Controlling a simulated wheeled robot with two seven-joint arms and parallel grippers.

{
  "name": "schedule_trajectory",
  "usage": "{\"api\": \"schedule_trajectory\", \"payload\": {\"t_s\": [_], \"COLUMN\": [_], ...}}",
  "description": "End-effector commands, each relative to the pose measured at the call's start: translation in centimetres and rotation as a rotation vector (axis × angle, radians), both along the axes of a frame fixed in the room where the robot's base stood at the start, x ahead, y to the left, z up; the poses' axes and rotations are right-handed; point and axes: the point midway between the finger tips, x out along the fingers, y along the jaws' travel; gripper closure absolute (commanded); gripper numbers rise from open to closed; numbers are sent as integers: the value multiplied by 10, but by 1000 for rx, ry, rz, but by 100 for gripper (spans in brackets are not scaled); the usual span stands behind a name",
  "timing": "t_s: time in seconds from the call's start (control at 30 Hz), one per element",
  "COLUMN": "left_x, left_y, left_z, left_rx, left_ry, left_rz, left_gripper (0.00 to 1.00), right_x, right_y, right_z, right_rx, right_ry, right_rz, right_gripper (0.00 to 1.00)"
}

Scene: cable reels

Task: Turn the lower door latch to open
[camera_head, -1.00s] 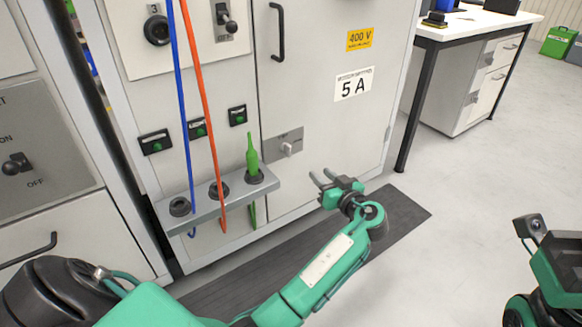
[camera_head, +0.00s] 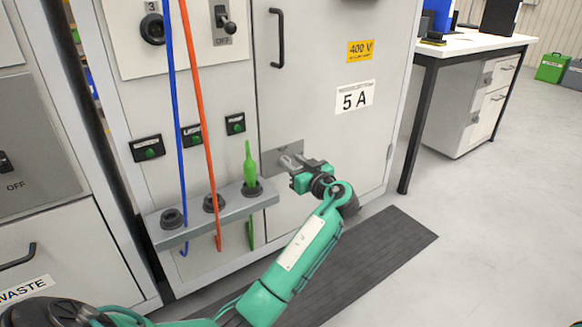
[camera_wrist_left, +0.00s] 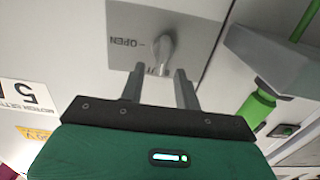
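The lower door latch is a small metal knob (camera_wrist_left: 163,48) on a grey plate (camera_head: 272,160) low on the cabinet door. In the left wrist view the plate (camera_wrist_left: 190,20) carries the word OPEN beside the knob; another marking is partly covered. My left gripper (camera_head: 290,163) is at the plate and hides the knob in the head view. In the left wrist view the gripper (camera_wrist_left: 159,72) is open, its fingertips on either side of the knob's near end, with gaps showing. My right gripper is not in view.
Left of the latch, a grey bracket (camera_head: 231,205) with sockets juts out, holding a green plug (camera_head: 250,168). A blue cable (camera_head: 175,110) and an orange cable (camera_head: 200,110) hang there. A door handle (camera_head: 278,40) is above. A dark mat (camera_head: 380,250) lies on the floor.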

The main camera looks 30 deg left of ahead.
Motion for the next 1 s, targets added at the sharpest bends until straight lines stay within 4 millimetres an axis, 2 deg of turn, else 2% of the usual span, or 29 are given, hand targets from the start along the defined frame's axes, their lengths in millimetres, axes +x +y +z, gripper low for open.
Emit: {"api": "schedule_trajectory", "payload": {"t_s": [0.2,0.47,0.5,0.67,1.0], "left_x": [6,7,7,7,7], "left_y": [16,17,17,17,17], "left_z": [0,0,0,0,-2], "left_rx": [0,-1,-1,-1,-1], "left_ry": [-1,0,0,0,11], "left_rz": [1,0,0,0,1], "left_gripper": [67,67,69,100,100], "right_x": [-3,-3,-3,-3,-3], "right_y": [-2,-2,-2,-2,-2], "right_z": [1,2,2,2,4], "right_rx": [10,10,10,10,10], "right_ry": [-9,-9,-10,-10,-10], "right_rz": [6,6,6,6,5], "right_gripper": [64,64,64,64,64]}}
